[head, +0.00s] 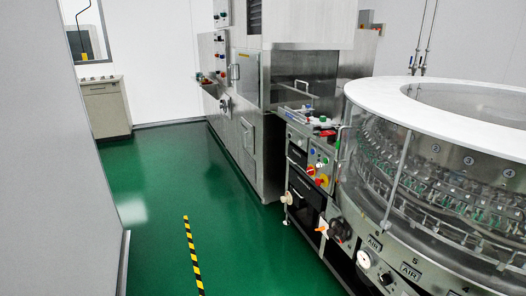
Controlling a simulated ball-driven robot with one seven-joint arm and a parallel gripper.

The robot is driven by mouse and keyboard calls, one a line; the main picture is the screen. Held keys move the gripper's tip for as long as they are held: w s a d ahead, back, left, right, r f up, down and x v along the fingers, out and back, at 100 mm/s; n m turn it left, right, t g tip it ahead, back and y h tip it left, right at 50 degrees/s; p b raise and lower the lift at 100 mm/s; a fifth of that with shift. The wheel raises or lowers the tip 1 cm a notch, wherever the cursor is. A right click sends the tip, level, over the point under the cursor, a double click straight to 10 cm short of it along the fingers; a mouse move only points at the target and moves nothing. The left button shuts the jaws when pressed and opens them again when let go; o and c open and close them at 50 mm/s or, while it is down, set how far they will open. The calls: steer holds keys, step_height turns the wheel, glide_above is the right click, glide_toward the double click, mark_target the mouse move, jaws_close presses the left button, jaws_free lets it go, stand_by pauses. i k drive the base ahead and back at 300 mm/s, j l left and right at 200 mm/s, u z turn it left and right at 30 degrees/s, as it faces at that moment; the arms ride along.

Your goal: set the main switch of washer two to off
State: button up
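A rotary washer (438,215) with a white ring top and clear curved wall stands at the right. A control panel (318,158) with small coloured buttons is on its left side. A red and yellow switch (321,180) sits low on this panel; its setting is too small to tell. A red knob (311,171) is just above it. I see no label naming this machine as washer two. My gripper is not in view.
A steel cabinet machine (275,95) with another button panel (220,55) stands behind. Green floor (165,215) is clear in the middle, with a yellow-black floor stripe (193,255). A grey wall (50,150) closes the left. A small cabinet (106,108) stands at the back.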

mark_target(310, 170)
steer(key=i+j+u, duration=0.3)
steer(key=i, duration=0.65)
steer(key=i+u, duration=0.3)
steer(key=i, duration=0.65)
steer(key=i+z, duration=0.15)
steer(key=i, duration=0.3)
steer(key=i+j+z, duration=0.2)
steer(key=i, duration=0.25)
steer(key=i+z, duration=0.15)
steer(key=i, duration=0.3)
steer(key=i+j+z, duration=0.2)
steer(key=i+j, duration=0.1)
steer(key=i, duration=0.1)
